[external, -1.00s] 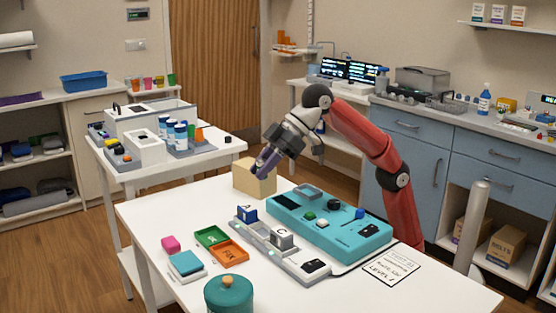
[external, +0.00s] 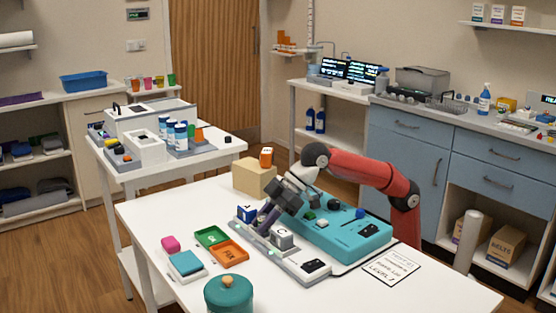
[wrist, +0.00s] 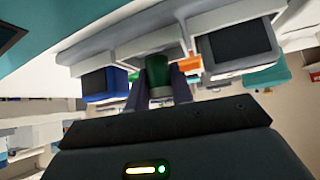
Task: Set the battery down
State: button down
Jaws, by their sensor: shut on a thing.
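My gripper (external: 262,224) is low over the grey slotted rail (external: 298,272) and tilted. In the wrist view its two dark fingers (wrist: 160,92) are shut on a dark green piece, which I take as the battery (wrist: 157,68). The battery is between the blue block marked A (external: 246,213) and the grey block marked C (external: 282,237), at the rail. Those blocks also show in the wrist view, blue (wrist: 104,84) at left and grey (wrist: 237,45) at right. The fingers hide the battery in the external view; I cannot tell if it touches the rail.
A teal console (external: 350,241) with knobs lies right beside the rail. Green (external: 211,237) and orange (external: 230,253) trays are to the left. An orange block (external: 266,157) stands on a beige box (external: 247,177) behind. A teal lidded jar (external: 228,297) is in front.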

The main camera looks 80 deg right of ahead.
jog(key=shift+f+b, duration=0.4)
jog(key=shift+f, duration=0.2)
jog(key=c, duration=1.2)
grip_release()
jog(key=shift+f, duration=0.15)
jog(key=shift+c, duration=0.2)
jog(key=p+v, duration=0.3)
jog(key=v, duration=1)
jog(key=shift+w+a+r+p, duration=0.2)
jog(key=shift+w+r+p, duration=0.1)
jog(key=shift+r, duration=0.15)
